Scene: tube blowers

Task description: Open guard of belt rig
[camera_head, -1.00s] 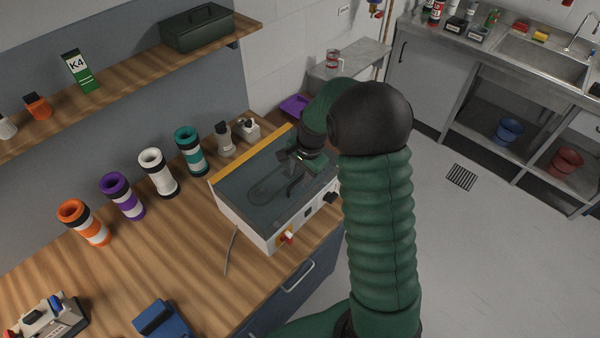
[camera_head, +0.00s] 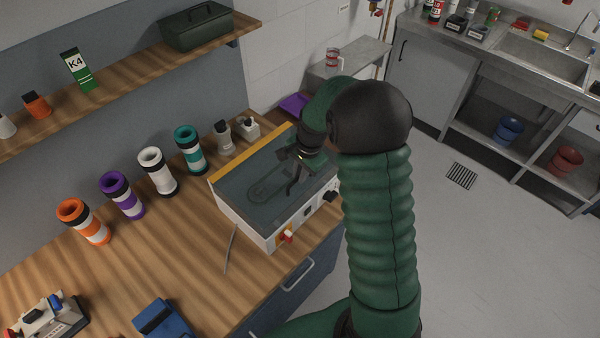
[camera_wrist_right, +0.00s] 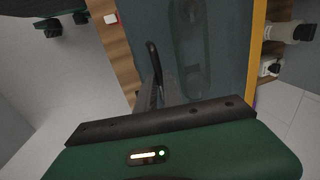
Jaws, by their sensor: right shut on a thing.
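The belt rig (camera_head: 262,226) is a white box on the wooden bench. Its guard (camera_head: 240,187) is a dark see-through panel with a yellow strip (camera_head: 252,152) along the back edge. A belt loop shows dimly through it. The guard looks down over the box; a small lift is hard to tell. My right gripper (camera_head: 296,178) is over the panel's right part. In the right wrist view its jaws (camera_wrist_right: 163,98) are shut at a black handle (camera_wrist_right: 152,62) by the panel's edge; the fingertips partly hide the contact. My left gripper is not in view.
Orange, purple, white and teal banded tubes (camera_head: 158,172) stand left of the rig. A red and yellow switch (camera_head: 286,237) and black knob (camera_head: 330,196) are on its front. A grey cable (camera_head: 231,250) lies on the bench. A shelf (camera_head: 120,95) overhangs the back.

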